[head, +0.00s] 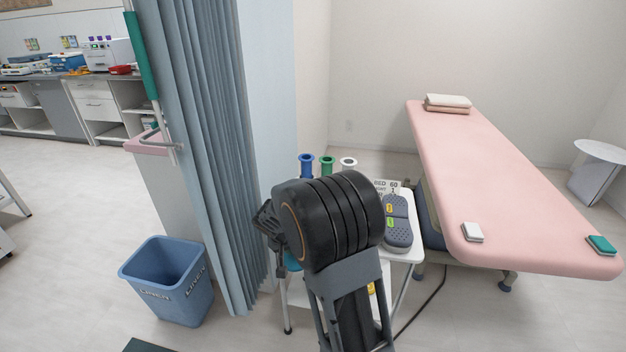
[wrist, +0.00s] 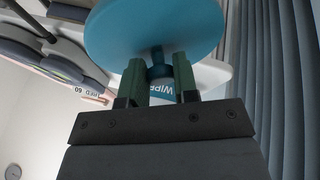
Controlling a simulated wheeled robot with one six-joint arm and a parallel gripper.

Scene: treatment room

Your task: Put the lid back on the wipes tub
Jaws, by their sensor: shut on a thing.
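In the wrist view my gripper (wrist: 158,76) has its green fingers closed on the narrow knob of the teal round lid (wrist: 155,28). The lid's wide disc fills the top of that view. The wipes tub (wrist: 161,90), white and blue with part of the word "WIPES" showing, appears between the fingers, mostly hidden by them and the gripper body. I cannot tell whether the lid and tub touch.
A white trolley (head: 402,253) carries a grey handset (head: 398,234), a bed card and blue, green and white spool-shaped items (head: 327,164). A grey-blue curtain (head: 205,130) hangs close on the left. A blue linen bin (head: 170,280) stands left; a pink couch (head: 490,180) stands right.

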